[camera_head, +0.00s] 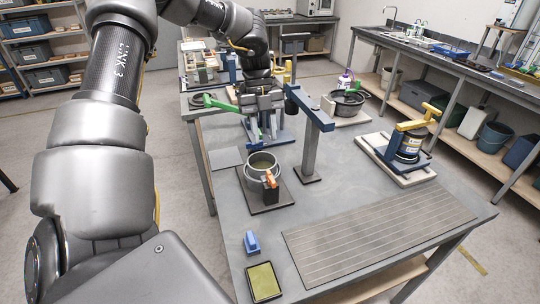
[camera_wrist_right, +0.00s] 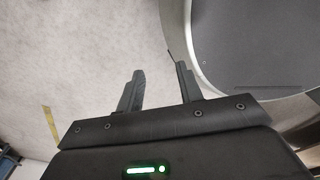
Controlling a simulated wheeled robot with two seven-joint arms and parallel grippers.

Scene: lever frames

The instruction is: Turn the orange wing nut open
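The orange wing nut (camera_head: 271,180) is small and sits at the front rim of a round metal pot (camera_head: 262,162). A dark block stands just below it, on a dark base plate (camera_head: 285,200) on the grey table. My left gripper (camera_head: 264,124) points down behind the pot, apart from the wing nut, in front of a blue stand with a green lever (camera_head: 215,103). Its fingertips are too small and crowded to read. My right gripper (camera_wrist_right: 157,88) shows only in the right wrist view. Its two fingers are apart with nothing between them, over pale floor.
A blue bar on a grey post (camera_head: 310,145) stands right of the pot. A yellow-handled blue device (camera_head: 408,145) is at the right. A blue block (camera_head: 251,242) and a yellow-green pad (camera_head: 263,281) lie in front. The slatted panel (camera_head: 380,235) is bare.

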